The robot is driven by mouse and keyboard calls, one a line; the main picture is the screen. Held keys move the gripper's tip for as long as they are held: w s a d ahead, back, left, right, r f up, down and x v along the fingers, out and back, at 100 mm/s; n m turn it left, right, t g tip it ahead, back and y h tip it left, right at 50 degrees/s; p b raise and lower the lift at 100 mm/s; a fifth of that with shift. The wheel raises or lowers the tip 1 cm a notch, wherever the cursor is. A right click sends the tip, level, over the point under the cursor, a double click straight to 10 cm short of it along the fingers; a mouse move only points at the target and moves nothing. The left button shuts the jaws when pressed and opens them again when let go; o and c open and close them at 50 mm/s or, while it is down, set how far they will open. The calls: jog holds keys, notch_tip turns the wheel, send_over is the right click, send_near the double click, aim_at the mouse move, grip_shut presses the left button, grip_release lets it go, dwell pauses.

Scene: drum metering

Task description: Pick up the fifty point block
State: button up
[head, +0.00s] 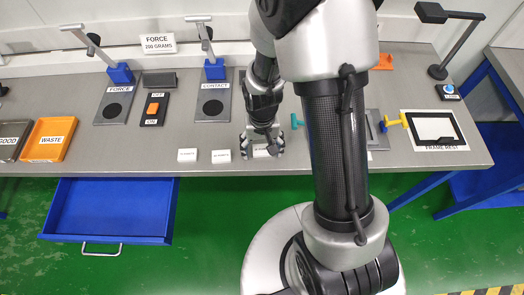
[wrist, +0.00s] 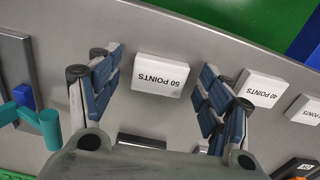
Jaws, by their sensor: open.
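The fifty point block (wrist: 160,74) is a white block marked "50 POINTS". In the wrist view it lies on the grey table between my open fingers, a little beyond the fingertips' midpoint, with a gap on each side. In the head view the block (head: 262,153) is partly hidden by my gripper (head: 262,148), which is low over it near the table's front edge. My gripper also shows in the wrist view (wrist: 160,80), open and empty.
A block marked "40 POINTS" (wrist: 260,88) lies to the right in the wrist view, with another white block (wrist: 303,109) beyond it. A teal handle (wrist: 48,122) is at the left. The grey table (head: 340,165) ends close in front. A blue drawer (head: 110,205) stands open below.

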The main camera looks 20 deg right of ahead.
aim_at(262, 150)
jog(key=shift+r, duration=0.1)
jog(key=shift+c, duration=0.4)
jog(key=c, duration=0.9)
notch_tip(262, 150, up, 20)
jog(key=p, duration=0.6)
jog(key=shift+p, duration=0.3)
